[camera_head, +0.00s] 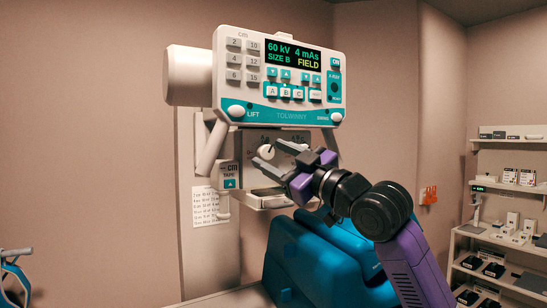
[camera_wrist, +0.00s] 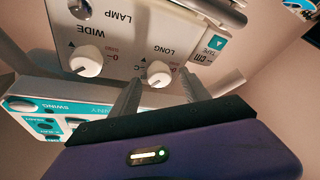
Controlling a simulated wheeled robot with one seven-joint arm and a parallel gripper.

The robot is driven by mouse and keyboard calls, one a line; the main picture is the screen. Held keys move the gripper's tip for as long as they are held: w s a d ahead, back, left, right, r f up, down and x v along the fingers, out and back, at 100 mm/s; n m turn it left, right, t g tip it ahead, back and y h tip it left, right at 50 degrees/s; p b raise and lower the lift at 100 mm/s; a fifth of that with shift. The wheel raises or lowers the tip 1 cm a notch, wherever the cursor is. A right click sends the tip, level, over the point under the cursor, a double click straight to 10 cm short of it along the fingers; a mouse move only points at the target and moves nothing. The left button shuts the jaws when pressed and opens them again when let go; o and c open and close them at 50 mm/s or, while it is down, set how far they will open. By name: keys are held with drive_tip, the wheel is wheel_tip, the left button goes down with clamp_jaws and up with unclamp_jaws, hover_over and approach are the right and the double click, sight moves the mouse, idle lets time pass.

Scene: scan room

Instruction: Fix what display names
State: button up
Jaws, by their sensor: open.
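The display (camera_head: 293,53) on the white-and-teal console reads "60 kV 4 mAs SIZE B" in green and "FIELD" in yellow. Below it is a box with white knobs. In the wrist view, upside down, one knob (camera_wrist: 85,61) is marked WIDE and another (camera_wrist: 159,74) is marked LONG. My gripper (camera_head: 268,156) is open before the box. In the wrist view the LONG knob appears between my fingertips (camera_wrist: 161,78); I cannot tell whether they touch it. The WIDE knob is mostly hidden by my gripper in the head view.
A "cm TAPE" unit (camera_head: 229,175) hangs left of the knobs, above a printed chart (camera_head: 206,206) on the wall. Shelves (camera_head: 512,262) with boxes are at the right.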

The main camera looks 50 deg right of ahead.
drive_tip(key=b+v, duration=0.2)
drive_tip(key=v, duration=0.5)
drive_tip(key=shift+s, duration=0.25)
drive_tip(key=shift+f, duration=0.1)
